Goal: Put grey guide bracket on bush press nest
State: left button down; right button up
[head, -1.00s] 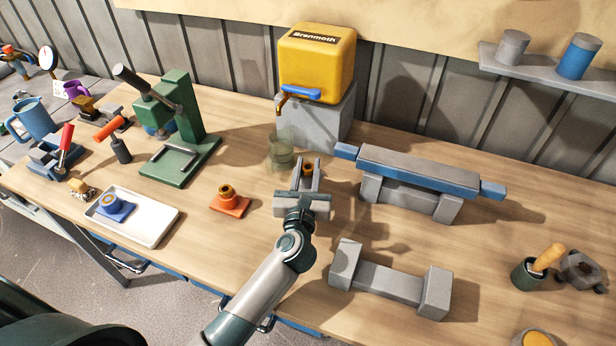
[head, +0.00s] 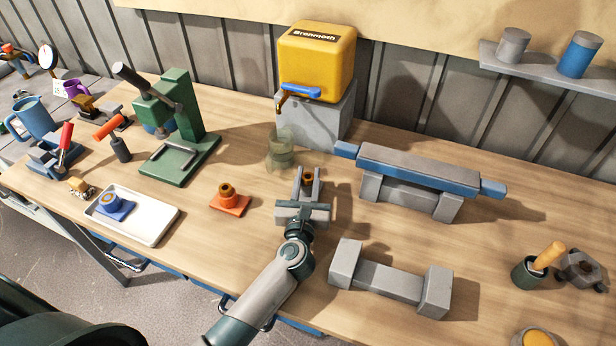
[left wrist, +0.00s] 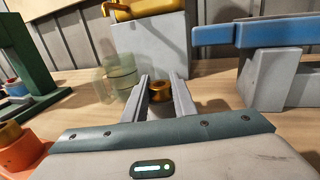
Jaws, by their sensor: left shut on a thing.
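My left gripper (head: 308,184) is shut on a part with a bronze bush on top, at the middle of the bench. I take this part to be the grey guide bracket (head: 308,174); its grey body is mostly hidden between the fingers. In the left wrist view, the bush of the bracket (left wrist: 159,91) shows between the two grey fingers of the left gripper (left wrist: 160,88). The green bush press (head: 190,112) stands to the left, with an empty pale U-shaped nest (head: 176,160) on its base. My right gripper is not in view.
An orange bracket (head: 230,202) lies between gripper and press. A white tray (head: 150,228) holds a blue bracket (head: 112,206). A transparent green cup (head: 280,152) stands just behind the gripper, before the yellow tank (head: 316,65). Grey stands (head: 392,282) occupy the right.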

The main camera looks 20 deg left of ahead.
pick_arm(q)
jog(key=c, duration=1.4)
grip_release()
jog(key=shift+f, duration=0.1)
jog(key=shift+c, duration=0.2)
jog(key=shift+r, duration=0.2)
jog(key=shift+s+d+f, duration=0.1)
jog(key=shift+s+f, duration=0.05)
jog(key=shift+s, duration=0.25)
jog(key=b+v, duration=0.3)
jog(key=v, duration=0.7)
jog(key=shift+s+d+b, duration=0.15)
jog(key=shift+s+b, duration=0.15)
jog(key=shift+s, duration=0.3)
jog(key=shift+o, duration=0.5)
